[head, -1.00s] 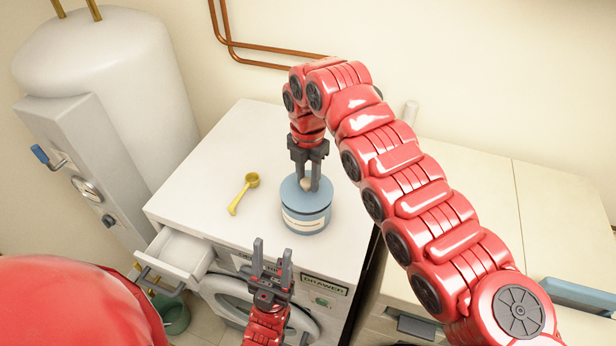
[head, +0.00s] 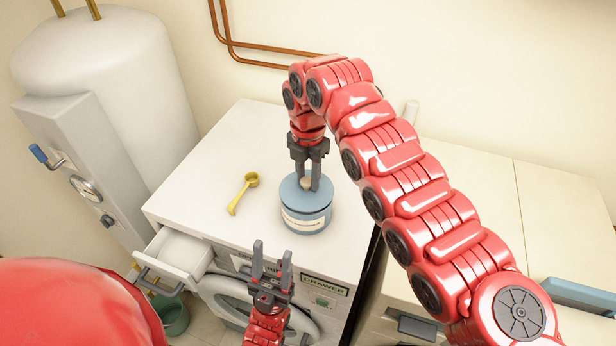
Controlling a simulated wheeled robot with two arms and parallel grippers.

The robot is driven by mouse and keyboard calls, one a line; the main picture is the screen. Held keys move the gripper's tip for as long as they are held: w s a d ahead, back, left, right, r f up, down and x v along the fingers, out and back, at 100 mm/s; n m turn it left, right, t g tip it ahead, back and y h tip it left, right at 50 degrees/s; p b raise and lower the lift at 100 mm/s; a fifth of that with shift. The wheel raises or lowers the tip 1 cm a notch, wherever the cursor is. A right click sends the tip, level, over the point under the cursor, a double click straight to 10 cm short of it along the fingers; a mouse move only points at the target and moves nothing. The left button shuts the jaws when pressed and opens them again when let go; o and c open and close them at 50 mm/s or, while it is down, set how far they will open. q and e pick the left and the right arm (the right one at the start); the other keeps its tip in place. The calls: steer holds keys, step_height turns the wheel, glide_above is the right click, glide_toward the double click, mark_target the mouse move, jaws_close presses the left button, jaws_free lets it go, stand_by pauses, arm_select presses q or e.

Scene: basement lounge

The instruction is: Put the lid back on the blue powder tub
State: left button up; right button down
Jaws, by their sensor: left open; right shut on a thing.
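The blue powder tub (head: 306,218) stands upright on the white washing machine top, with a pale label on its front. The blue lid (head: 290,193) lies over the tub's mouth and looks level; whether it is fully seated I cannot tell.
A yellow scoop (head: 243,192) lies on the machine top (head: 215,160) left of the tub. The detergent drawer (head: 180,254) is pulled out at the front left. A white boiler (head: 105,75) stands at left. A pale cabinet (head: 465,185) stands at right. A green bucket (head: 172,315) is on the floor.

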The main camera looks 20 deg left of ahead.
steer(key=shift+f+b, duration=0.2)
steer(key=shift+b, duration=0.25)
stand_by(1.1)
stand_by(0.4)
jaws_free()
stand_by(0.3)
steer(key=shift+r, duration=0.1)
steer(key=shift+r+p, duration=1.85)
steer(key=shift+r, duration=1.65)
jaws_close()
